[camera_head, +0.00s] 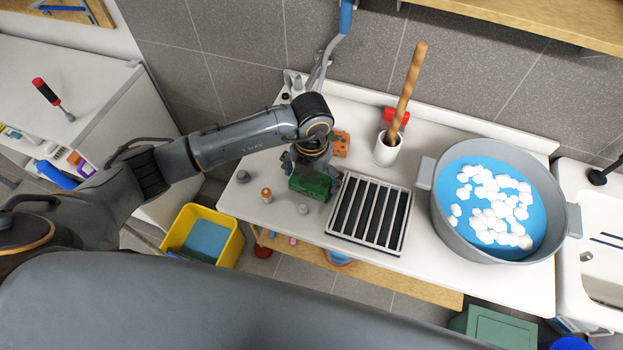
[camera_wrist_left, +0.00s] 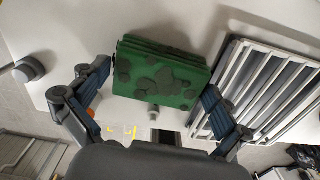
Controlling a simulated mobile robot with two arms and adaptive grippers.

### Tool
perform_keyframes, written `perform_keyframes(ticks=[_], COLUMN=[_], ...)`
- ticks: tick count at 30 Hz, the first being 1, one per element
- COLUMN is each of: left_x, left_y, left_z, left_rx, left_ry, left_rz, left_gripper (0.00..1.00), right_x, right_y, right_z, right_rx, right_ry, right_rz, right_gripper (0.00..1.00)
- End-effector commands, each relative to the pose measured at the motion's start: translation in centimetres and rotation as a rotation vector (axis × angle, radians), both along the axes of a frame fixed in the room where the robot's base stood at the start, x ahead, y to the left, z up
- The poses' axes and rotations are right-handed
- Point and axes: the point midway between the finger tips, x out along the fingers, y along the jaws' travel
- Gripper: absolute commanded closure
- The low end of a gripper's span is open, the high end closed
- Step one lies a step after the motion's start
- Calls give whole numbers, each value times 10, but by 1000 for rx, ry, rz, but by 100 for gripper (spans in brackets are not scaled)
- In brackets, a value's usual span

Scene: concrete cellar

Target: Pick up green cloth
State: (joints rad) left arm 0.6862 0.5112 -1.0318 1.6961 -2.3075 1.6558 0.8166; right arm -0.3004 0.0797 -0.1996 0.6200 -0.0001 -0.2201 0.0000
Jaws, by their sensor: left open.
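The green cloth (camera_head: 311,184) lies folded on the white counter, left of a metal rack. It has dark green spots and shows well in the left wrist view (camera_wrist_left: 160,75). My left gripper (camera_head: 312,168) is above the cloth, partly hiding it in the head view. In the wrist view its fingers (camera_wrist_left: 152,98) are open, one on each side of the cloth. The right finger is close to the cloth's right edge; I cannot tell whether it touches. My right gripper is not in view.
The slatted rack (camera_head: 369,213) stands right beside the cloth. An orange block (camera_head: 341,144) is behind it, and an orange-capped bottle (camera_head: 266,195) to its left. A white pot with a wooden handle (camera_head: 387,151) and a large grey tub (camera_head: 437,205) stand farther right.

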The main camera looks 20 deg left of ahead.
Motion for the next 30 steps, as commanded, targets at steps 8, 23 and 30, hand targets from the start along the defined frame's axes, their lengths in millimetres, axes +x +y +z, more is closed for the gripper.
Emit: perform_keyframes(ticks=[8, 23, 30], left_x=[0, 2, -29], left_y=[0, 0, 5], left_z=[0, 16, 64], left_rx=[0, -1, -3], left_ry=[0, -6, -8], left_rz=[0, -2, -4], left_gripper=[33, 33, 33], right_x=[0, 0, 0], right_y=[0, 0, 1], right_z=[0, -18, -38], right_rx=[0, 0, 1], right_ry=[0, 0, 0], right_rz=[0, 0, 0], right_gripper=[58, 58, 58])
